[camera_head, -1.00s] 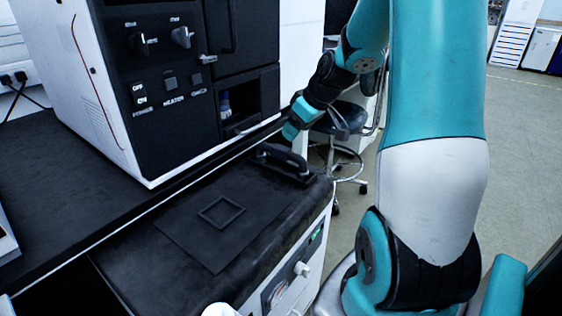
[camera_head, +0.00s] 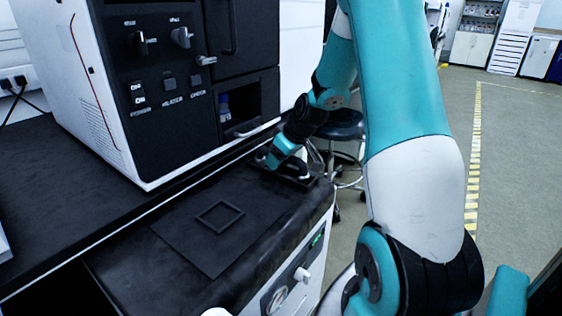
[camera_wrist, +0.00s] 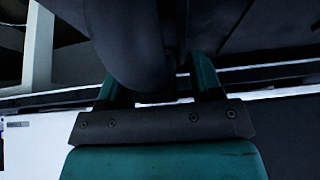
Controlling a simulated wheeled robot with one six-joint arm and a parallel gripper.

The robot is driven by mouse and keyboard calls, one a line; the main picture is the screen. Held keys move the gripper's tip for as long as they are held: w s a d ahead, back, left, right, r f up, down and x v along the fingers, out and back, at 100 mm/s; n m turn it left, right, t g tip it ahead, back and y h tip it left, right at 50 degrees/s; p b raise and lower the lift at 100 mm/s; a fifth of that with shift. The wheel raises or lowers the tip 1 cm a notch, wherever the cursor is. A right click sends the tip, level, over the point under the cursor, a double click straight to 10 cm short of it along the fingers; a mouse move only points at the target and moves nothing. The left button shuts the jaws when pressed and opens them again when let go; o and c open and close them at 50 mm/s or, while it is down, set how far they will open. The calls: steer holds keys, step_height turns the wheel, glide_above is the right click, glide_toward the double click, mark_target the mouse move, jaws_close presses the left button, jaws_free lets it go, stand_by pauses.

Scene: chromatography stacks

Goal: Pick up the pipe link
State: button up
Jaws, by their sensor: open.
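The pipe link (camera_head: 297,178) is a dark, handle-shaped piece at the far right corner of the black-topped unit, partly hidden by my gripper (camera_head: 272,162). My gripper has come down over it from above. In the wrist view, a dark curved part, seemingly the pipe link (camera_wrist: 130,45), lies between and beyond the two teal fingers of my gripper (camera_wrist: 160,82). The fingers are apart, on either side of it. I cannot tell whether they touch it.
A large black and white instrument (camera_head: 165,90) with knobs stands close on the left. A thin square frame (camera_head: 220,215) lies on a dark mat on the unit top (camera_head: 265,240). A stool (camera_head: 343,125) stands behind, and the floor (camera_head: 515,180) to the right is clear.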

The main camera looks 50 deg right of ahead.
jaws_close()
steer(key=shift+r, duration=0.1)
